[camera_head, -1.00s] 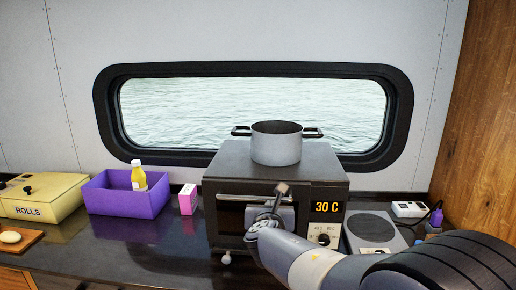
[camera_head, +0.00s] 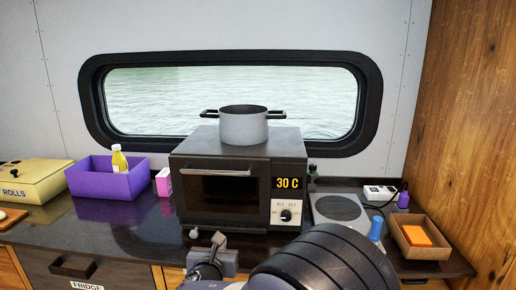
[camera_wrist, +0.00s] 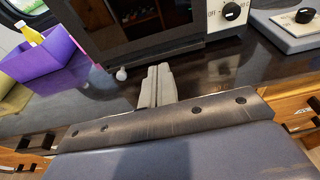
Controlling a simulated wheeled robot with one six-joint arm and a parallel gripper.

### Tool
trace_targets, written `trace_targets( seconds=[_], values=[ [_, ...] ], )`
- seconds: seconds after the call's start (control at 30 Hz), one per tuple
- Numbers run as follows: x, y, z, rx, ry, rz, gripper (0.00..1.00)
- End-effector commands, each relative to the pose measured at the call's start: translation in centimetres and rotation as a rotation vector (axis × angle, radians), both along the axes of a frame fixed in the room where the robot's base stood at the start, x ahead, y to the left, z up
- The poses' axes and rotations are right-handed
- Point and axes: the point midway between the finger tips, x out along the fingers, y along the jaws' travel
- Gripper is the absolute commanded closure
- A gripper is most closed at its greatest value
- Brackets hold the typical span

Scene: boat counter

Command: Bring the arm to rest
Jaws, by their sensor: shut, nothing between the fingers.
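My gripper (camera_head: 219,240) is low at the front edge of the counter, in front of the black oven (camera_head: 232,204). Its fingers are together and empty; the wrist view shows them closed (camera_wrist: 158,84), pointing toward the oven's lower front. My arm comes in from the bottom of the head view and hides part of the counter front. The oven door is shut and its display reads 30 C. A grey pot (camera_head: 243,126) with two black handles stands on top of the oven.
Left of the oven stand a pink-and-white box (camera_head: 163,182), a purple bin (camera_head: 105,183) with a yellow bottle (camera_head: 119,160), and a yellow ROLLS box (camera_head: 32,183). To the right are a hotplate (camera_head: 338,208), a blue-topped item (camera_head: 376,228) and a tray (camera_head: 402,243) with an orange block (camera_head: 416,236).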

Motion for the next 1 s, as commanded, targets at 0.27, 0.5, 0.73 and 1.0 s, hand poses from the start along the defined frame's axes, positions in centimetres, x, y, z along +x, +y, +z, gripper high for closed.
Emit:
trace_targets(
  seconds=[0.27, 0.5, 0.73, 1.0],
  values=[
    [-0.6, 0.6, -3.2, -0.009, -0.094, 0.000, 1.00],
    [-1.0, 0.7, -5.0, -0.014, -0.168, 0.000, 1.00],
    [-1.3, 0.8, -6.3, -0.018, -0.227, 0.001, 1.00],
    [-1.4, 0.8, -7.0, -0.020, -0.253, 0.000, 1.00]
  ],
)
